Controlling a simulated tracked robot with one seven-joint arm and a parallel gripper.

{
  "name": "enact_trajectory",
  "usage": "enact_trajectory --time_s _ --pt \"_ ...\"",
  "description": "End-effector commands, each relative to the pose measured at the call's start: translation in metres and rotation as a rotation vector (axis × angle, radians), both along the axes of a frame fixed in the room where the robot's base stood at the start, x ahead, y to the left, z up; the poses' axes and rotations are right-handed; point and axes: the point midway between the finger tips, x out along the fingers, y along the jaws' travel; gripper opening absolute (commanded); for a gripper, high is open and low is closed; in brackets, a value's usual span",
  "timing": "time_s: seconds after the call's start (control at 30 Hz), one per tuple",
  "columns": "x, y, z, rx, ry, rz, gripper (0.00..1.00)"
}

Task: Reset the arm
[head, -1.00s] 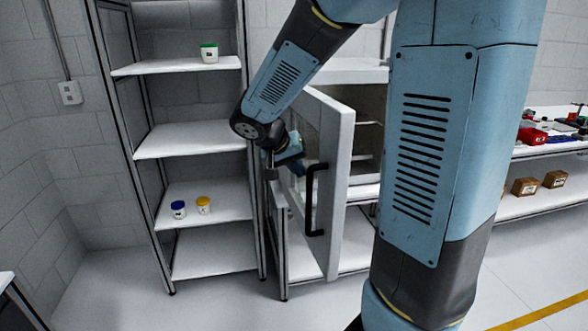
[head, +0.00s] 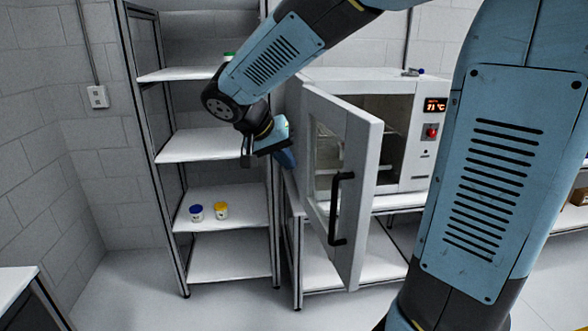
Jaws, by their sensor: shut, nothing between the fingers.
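My arm reaches across the upper part of the head view, bent at the elbow. My gripper (head: 247,158) hangs at its end, in front of the shelf rack's right side and left of the oven door. Its fingers are small and partly dark in the picture; they look closed, with nothing in them. It appears apart from the open door, though the depth is hard to judge.
The white oven (head: 398,140) stands on a bench with its door (head: 360,185) swung open. The shelf rack (head: 205,145) holds a blue-lidded jar (head: 196,213) and a yellow-lidded jar (head: 221,211). A green-lidded jar (head: 229,56) is mostly hidden by my arm. Floor at left is clear.

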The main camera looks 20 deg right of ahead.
Motion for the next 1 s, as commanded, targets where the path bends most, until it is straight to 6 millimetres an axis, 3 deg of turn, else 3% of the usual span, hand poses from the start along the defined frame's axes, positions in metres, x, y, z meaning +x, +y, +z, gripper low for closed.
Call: enact_trajectory --time_s 0.2,0.37,0.7,1.0 --pt "-0.003 0.003 0.007 0.000 0.001 0.000 0.00" --pt "-0.015 -0.007 0.010 0.036 0.019 0.013 0.00" --pt "-0.086 -0.041 0.017 0.253 0.070 0.170 0.00" --pt "-0.143 -0.051 0.020 0.394 -0.011 0.362 0.00"
